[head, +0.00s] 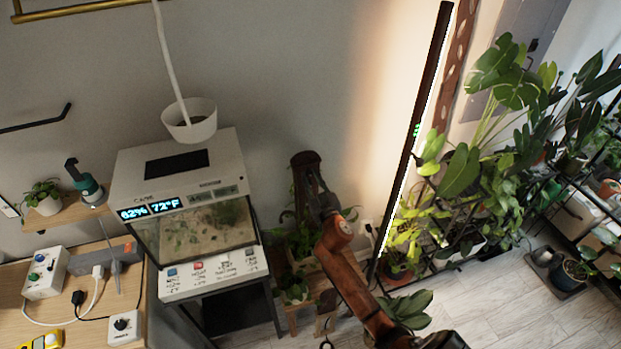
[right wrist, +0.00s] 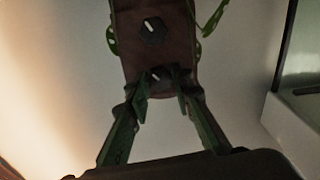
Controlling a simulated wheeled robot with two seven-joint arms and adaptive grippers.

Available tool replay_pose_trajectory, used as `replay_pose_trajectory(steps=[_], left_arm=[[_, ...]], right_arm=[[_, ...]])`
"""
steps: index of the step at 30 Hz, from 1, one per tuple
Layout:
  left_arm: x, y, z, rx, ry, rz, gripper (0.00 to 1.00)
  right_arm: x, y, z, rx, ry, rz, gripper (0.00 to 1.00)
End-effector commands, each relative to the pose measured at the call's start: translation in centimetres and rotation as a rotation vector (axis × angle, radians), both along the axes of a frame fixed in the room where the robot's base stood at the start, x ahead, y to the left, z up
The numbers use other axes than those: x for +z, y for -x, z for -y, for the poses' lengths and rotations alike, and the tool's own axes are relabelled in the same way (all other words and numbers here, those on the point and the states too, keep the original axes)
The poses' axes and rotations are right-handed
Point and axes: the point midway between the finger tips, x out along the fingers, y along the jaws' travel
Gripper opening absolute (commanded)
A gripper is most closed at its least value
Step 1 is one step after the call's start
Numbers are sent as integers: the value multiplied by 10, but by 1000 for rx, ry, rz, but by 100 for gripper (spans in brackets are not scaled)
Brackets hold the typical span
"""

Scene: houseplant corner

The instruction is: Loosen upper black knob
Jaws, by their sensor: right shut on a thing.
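A dark brown board (head: 304,158) stands upright against the wall right of the terrarium in the head view. It also shows in the right wrist view (right wrist: 180,50), which looks upside down here. It bears two black knobs with pale marks. The lower black knob (right wrist: 153,30) is free, farther up in that picture. The upper black knob (right wrist: 157,74), nearer the board's top end, is between the fingers of my right gripper (right wrist: 160,84). My right gripper (head: 314,182) is shut on it, and its fingers partly cover the knob. My left gripper is not in view.
A tall lamp (head: 415,140) and leafy plants (head: 460,170) stand to the right. A wooden stand with plants (head: 296,290) is beneath. Open floor (head: 520,310) lies at lower right.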

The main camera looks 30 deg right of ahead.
Motion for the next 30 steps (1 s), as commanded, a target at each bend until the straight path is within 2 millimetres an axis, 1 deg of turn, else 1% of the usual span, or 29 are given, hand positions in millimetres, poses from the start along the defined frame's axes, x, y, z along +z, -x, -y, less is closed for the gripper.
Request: replay_pose_trajectory(steps=[30], left_arm=[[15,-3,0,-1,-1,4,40]], right_arm=[[2,0,1,0,920,-220,0]])
